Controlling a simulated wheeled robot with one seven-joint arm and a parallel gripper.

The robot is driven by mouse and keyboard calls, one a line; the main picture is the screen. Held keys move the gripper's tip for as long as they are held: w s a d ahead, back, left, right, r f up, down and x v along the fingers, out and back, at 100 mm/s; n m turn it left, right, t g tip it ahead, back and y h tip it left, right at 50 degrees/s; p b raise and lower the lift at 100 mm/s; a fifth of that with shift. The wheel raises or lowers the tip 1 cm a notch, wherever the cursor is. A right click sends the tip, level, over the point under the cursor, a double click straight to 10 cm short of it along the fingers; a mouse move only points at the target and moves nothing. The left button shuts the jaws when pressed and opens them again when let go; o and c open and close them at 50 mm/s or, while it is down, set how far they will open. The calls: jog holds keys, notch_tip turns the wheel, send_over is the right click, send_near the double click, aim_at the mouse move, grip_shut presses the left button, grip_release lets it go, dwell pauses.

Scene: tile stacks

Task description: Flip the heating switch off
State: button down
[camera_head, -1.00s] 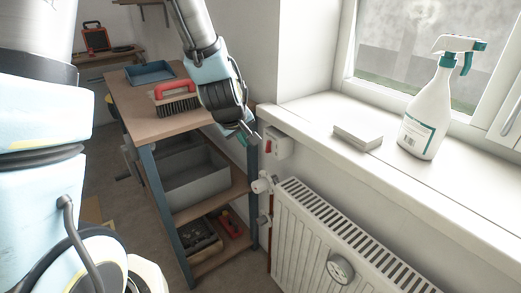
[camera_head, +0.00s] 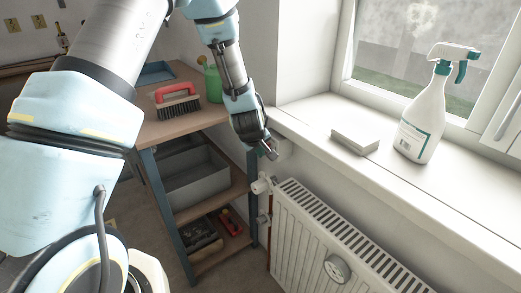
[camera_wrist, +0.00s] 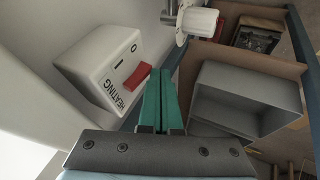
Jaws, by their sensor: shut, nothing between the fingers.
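The heating switch is a white box marked HEATING, I and O (camera_wrist: 92,62), with a red rocker (camera_wrist: 137,77), on the left in the wrist view. In the head view the box (camera_head: 285,149) is under the window sill's end, partly hidden behind my gripper (camera_head: 271,153). The rocker is hidden there. My gripper also shows in the wrist view (camera_wrist: 161,74), its teal fingers shut together and empty. The fingertips appear right beside the rocker. I cannot tell whether they touch it, or which side of the rocker is pressed in.
A white radiator (camera_head: 300,222) with a valve knob (camera_head: 262,185) is below the switch. A workbench (camera_head: 182,126) with a brush (camera_head: 177,101) and a green watering can (camera_head: 212,83) stands left. The sill (camera_head: 318,110) bears a spray bottle (camera_head: 427,118) and a white block (camera_head: 355,139).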

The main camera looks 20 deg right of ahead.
dwell(0.3)
jog(key=b, duration=0.3)
jog(key=shift+d+f+h, duration=0.2)
jog(key=shift+d+h, duration=0.05)
jog(key=shift+h, duration=0.15)
jog(key=shift+r+p, duration=0.55)
jog(key=shift+r, duration=0.35)
jog(key=shift+w+d, duration=0.1)
